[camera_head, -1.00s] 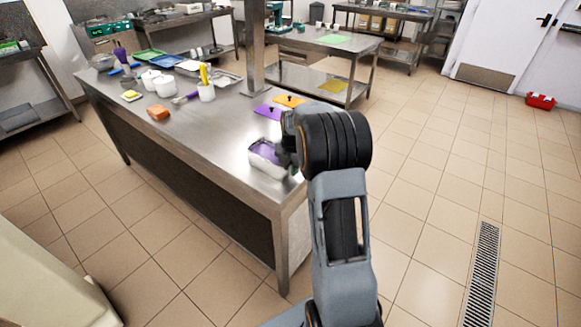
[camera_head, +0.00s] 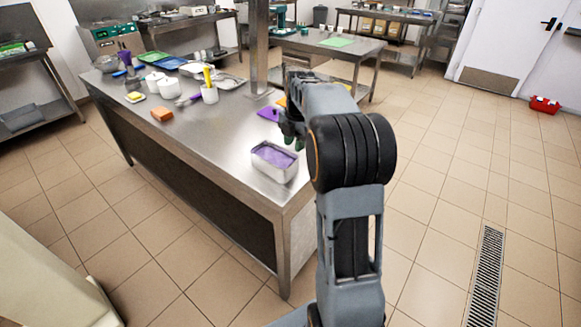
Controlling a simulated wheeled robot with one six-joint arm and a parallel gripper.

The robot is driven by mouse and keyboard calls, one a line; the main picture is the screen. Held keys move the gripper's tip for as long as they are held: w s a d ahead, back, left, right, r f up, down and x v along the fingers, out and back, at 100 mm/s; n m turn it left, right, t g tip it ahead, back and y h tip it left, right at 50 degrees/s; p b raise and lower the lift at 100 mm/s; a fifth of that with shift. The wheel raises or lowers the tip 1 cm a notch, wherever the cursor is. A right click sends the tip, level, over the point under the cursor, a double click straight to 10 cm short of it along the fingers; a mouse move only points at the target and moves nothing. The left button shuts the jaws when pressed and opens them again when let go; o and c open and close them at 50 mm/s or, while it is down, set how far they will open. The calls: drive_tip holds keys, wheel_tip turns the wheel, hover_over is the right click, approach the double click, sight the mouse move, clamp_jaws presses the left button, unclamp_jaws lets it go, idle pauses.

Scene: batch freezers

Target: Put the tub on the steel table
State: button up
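The tub (camera_head: 277,173) is a pale, straight-sided rectangular container filled with purple. It sits upright on the steel table (camera_head: 225,140), close to the near right corner. My gripper (camera_head: 291,137) is just beyond the tub and a little to its right, apparently clear of it. My arm's thick dark joint hides part of the gripper, and its fingers are too small and dark to tell whether they are open or shut.
Beyond my gripper lie a purple mat (camera_head: 268,114) and a partly hidden orange one. A steel post (camera_head: 257,50) rises from the table. An orange block (camera_head: 162,114), white pots and trays stand on the left.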

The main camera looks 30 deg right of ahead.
drive_tip(key=s+a+r+m+t, duration=0.1)
drive_tip(key=s+a+r+m, duration=0.2)
drive_tip(key=s+a+m, duration=0.75)
drive_tip(key=s+a+f+m+t, duration=0.1)
drive_tip(key=s+a+f+m, duration=0.1)
drive_tip(key=s+m, duration=0.3)
drive_tip(key=s+a+f+m, duration=0.3)
drive_tip(key=s+m, duration=0.3)
drive_tip(key=m, duration=0.1)
drive_tip(key=shift+s+t, duration=0.15)
drive_tip(key=shift+t, duration=0.25)
